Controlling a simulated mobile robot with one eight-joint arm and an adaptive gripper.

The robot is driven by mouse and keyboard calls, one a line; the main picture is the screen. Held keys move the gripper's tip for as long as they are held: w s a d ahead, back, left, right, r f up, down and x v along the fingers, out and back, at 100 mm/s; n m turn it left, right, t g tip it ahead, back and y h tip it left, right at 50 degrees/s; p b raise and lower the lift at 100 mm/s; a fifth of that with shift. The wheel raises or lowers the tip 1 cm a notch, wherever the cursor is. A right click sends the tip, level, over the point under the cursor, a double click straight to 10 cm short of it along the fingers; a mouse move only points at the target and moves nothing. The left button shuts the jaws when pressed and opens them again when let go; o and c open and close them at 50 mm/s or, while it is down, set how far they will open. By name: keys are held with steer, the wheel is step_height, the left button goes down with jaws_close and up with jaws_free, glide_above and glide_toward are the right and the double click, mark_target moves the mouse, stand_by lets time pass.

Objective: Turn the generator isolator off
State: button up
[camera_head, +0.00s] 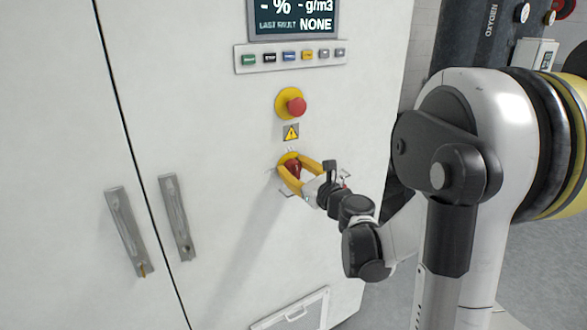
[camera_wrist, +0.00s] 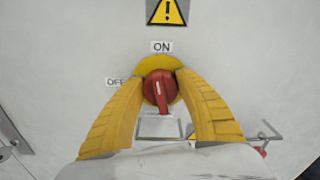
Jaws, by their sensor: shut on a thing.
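The generator isolator is a red rotary handle (camera_wrist: 160,90) on a yellow plate (camera_wrist: 158,64), on the cabinet front. In the wrist view an ON label (camera_wrist: 161,47) stands above it and a partly covered OFF label (camera_wrist: 115,82) to its left. The handle's grip points down in that view, roughly upright in line with ON. My gripper (camera_wrist: 160,84) has its two yellow fingers on either side of the red handle, closed on it. In the head view my gripper (camera_head: 297,172) reaches the red handle (camera_head: 292,166) from the right and hides part of it.
A red emergency stop button (camera_head: 296,106) and a warning sign (camera_head: 291,132) sit above the isolator. A row of buttons (camera_head: 290,56) and a display (camera_head: 293,18) are higher. Two door handles (camera_head: 177,217) are at left. A wire bracket (camera_wrist: 262,136) is beside the isolator at lower right.

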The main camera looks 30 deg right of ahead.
steer(key=n, duration=0.4)
steer(key=shift+a+b, duration=0.1)
steer(key=shift+b, duration=0.2)
steer(key=n, duration=0.4)
steer(key=shift+f, duration=0.1)
steer(key=n, duration=0.3)
steer(key=shift+n+b, duration=0.3)
steer(key=shift+b, duration=0.1)
steer(key=shift+f+n, duration=0.1)
steer(key=shift+n, duration=1.7)
steer(key=o, duration=1.2)
steer(key=shift+a, duration=0.1)
